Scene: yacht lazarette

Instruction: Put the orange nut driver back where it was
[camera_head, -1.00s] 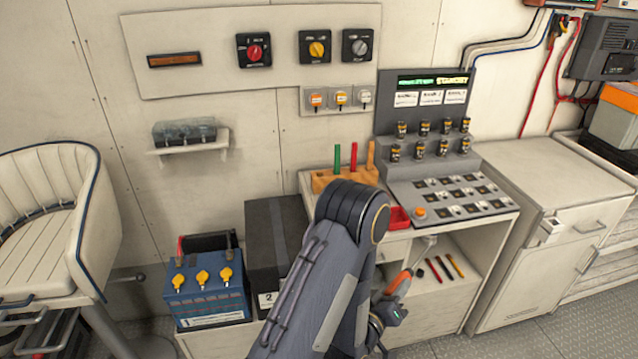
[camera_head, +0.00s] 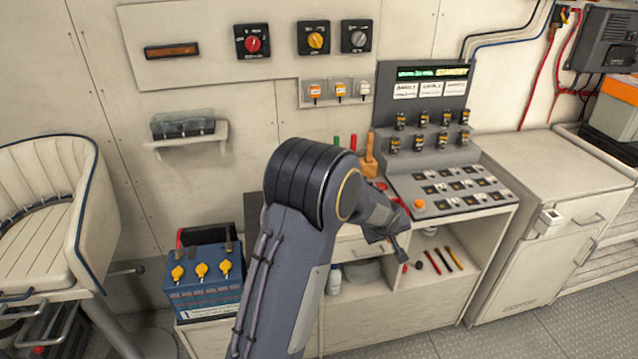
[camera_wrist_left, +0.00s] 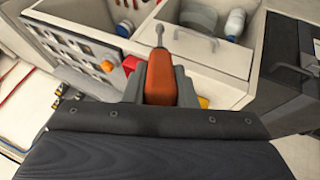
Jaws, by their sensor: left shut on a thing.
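The orange nut driver (camera_wrist_left: 162,78) is between the fingers of my left gripper (camera_wrist_left: 160,88) in the left wrist view, its grey shaft pointing up the picture. My left gripper is shut on its handle. In the head view my left gripper (camera_head: 391,234) is in front of the bench, near its front edge and a drawer. The nut driver cannot be made out clearly there. A wooden rack (camera_head: 369,168) with green, red and orange upright pieces stands on the bench behind my arm, which hides most of it. My right gripper is out of view.
A control panel (camera_head: 455,190) with switches and an orange button is right of my gripper. A red tray (camera_wrist_left: 131,65) lies close by. Below are an open shelf with several tools (camera_head: 440,262) and a white bottle (camera_head: 334,279). A blue battery (camera_head: 205,280) stands left.

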